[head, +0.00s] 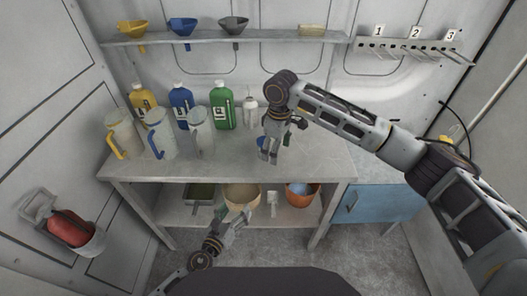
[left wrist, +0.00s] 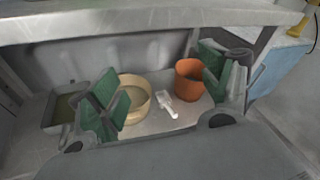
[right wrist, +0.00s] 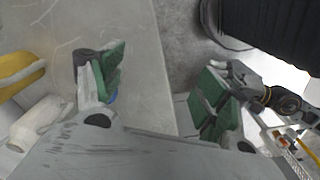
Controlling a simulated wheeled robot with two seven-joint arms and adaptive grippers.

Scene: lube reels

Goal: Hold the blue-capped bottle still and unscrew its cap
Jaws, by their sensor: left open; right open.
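A small blue patch (head: 261,141) shows beside my right gripper (head: 269,155) on the bench top, largely hidden by the fingers. A bit of blue (right wrist: 112,97) also shows behind one finger in the right wrist view. I cannot tell whether it is the blue cap, and no bottle body shows with it. My right gripper is open, pointing down over the bench's right part, with nothing clearly between its fingers. My left gripper (head: 228,232) is low in front of the bench, below the top's front edge. It is open and empty, its green pads wide apart in the left wrist view (left wrist: 165,95).
Yellow (head: 143,100), blue (head: 181,103) and green (head: 223,107) bottles and a small white bottle (head: 250,114) stand at the back. Clear jugs (head: 160,138) stand before them. The lower shelf holds a beige bowl (head: 241,196) and an orange pot (head: 300,196). The front bench top is clear.

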